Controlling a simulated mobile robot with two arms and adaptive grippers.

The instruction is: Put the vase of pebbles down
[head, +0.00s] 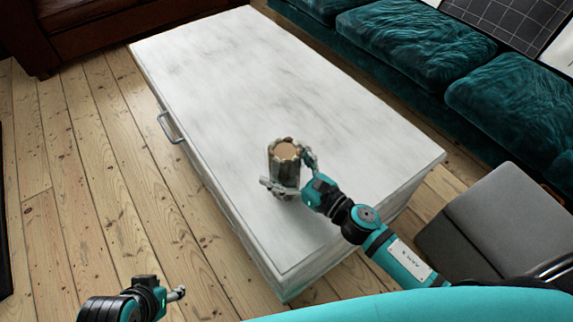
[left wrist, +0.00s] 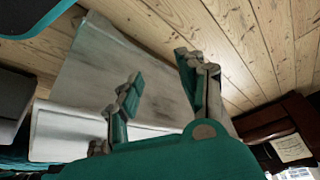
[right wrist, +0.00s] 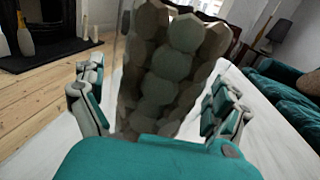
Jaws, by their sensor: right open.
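The vase of pebbles (head: 284,162) is a grey-brown, pebbled cylinder with a tan top. It appears to stand upright on the white coffee table (head: 235,80), near its front end. My right gripper (head: 288,170) is open, with a finger on either side of the vase. In the right wrist view, the vase (right wrist: 168,70) fills the space between the spread fingers, with gaps showing on both sides. Its base is hidden there by the gripper body. My left gripper (head: 178,293) is empty over the floor at lower left; its fingers are apart in the left wrist view (left wrist: 160,75).
A teal sofa (head: 415,45) runs along the table's right side. A grey seat (head: 495,225) stands at the lower right, near my right arm. A brown leather seat (head: 110,25) is at the far left. Most of the tabletop beyond the vase is clear.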

